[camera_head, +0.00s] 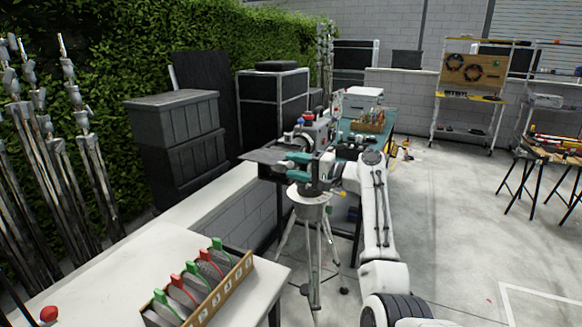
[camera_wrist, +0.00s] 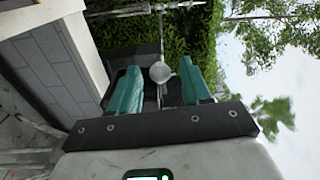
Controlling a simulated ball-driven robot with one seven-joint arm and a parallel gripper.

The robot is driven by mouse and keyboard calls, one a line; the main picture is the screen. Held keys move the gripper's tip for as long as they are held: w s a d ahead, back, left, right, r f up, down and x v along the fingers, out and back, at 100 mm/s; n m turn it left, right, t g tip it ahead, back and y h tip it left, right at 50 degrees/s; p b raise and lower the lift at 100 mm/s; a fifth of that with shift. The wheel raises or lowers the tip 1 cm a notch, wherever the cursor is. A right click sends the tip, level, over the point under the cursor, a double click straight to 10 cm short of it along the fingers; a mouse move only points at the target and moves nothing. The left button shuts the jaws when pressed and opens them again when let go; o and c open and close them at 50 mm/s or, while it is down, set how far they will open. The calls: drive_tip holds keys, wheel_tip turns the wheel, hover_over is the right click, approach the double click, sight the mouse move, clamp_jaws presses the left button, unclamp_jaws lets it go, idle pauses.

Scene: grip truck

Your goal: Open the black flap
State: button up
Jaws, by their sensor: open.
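A dark flat flap (camera_head: 264,155) sticks out to the left from the front of a grey film camera (camera_head: 318,130) on a tripod (camera_head: 312,215). My gripper (camera_head: 297,165), with two teal fingers, is just right of the flap and in front of the camera. In the wrist view my gripper (camera_wrist: 159,75) is open, its fingers apart. A round grey knob-like end (camera_wrist: 160,72) shows between the fingers, with a dark surface behind it. I cannot tell whether the fingers touch anything. The gripper and arm hide part of the camera.
A white table (camera_head: 150,265) at the front left bears a wooden box (camera_head: 238,275) of discs with green and red handles, and a red ball (camera_head: 48,313). A low wall (camera_head: 220,195) and grey cases (camera_head: 178,130) stand left.

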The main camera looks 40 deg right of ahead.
drive_tip(key=b+v, duration=0.2)
drive_tip(key=v, duration=0.7)
idle(0.5)
